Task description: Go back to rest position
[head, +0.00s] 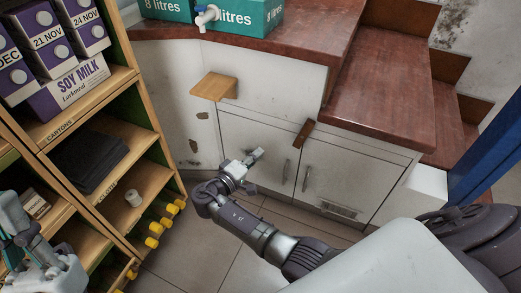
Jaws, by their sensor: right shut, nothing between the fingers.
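My right gripper (252,160) is shut and empty, held in front of the white cabinet (262,136) under the stairs. Its arm comes in from the lower right. I cannot tell whether its fingers touch the cabinet door. Part of my left arm shows at the lower left corner, in front of the wooden shelf unit (107,220); its gripper is partly cut off and its finger state is unclear.
Soy milk cartons (70,90) stand on the upper left shelf, with dark folded cloths (88,160) below. Teal boxes (250,15) stand on the red-brown counter (275,50). Wooden stairs (385,85) rise at right, near a blue post (495,145). Tiled floor (195,250) is open in the middle.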

